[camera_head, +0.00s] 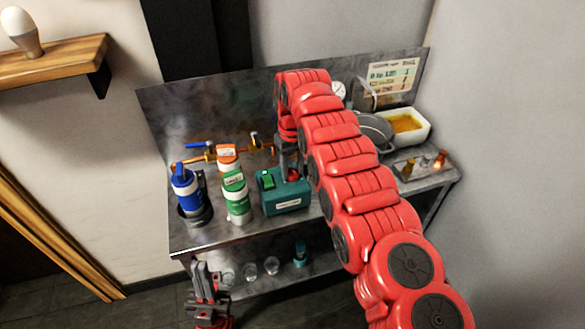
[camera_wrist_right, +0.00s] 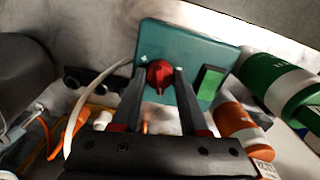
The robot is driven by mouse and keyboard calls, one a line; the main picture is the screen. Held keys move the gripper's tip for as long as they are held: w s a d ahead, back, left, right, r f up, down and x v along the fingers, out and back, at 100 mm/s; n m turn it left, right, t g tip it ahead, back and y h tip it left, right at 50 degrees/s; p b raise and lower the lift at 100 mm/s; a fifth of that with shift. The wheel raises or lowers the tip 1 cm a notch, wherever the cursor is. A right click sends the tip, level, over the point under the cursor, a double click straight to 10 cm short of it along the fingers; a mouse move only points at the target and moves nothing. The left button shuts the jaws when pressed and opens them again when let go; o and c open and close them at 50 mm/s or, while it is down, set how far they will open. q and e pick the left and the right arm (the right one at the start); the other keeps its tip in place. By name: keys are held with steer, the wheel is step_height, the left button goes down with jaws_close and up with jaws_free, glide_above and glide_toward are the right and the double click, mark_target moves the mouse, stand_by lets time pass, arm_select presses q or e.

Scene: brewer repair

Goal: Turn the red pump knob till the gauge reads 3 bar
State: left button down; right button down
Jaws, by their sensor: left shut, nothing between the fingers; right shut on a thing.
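The red pump knob (camera_wrist_right: 160,75) sits on the face of a teal pump box (camera_wrist_right: 190,45), beside a green switch (camera_wrist_right: 210,84). In the right wrist view the two dark fingers of my right gripper (camera_wrist_right: 159,76) are shut on the knob, one on each side. My left gripper (camera_head: 208,280) is shut and empty, low before the bench.
A green-and-white bottle (camera_head: 235,196), an orange one (camera_head: 228,157) and a blue one (camera_head: 186,190) stand left of the box. A white tray (camera_head: 424,131) and small brass parts (camera_head: 408,169) are at the right. Glasses (camera_head: 271,265) stand on the lower shelf.

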mark_target(292, 170)
steer(key=n, duration=0.5)
steer(key=shift+n+p, duration=0.3)
steer(key=shift+n, duration=1.4)
steer(key=shift+c, duration=2.2)
jaws_free()
step_height(292, 170, up, 17)
steer(key=p, duration=1.7)
steer(key=shift+r, duration=0.2)
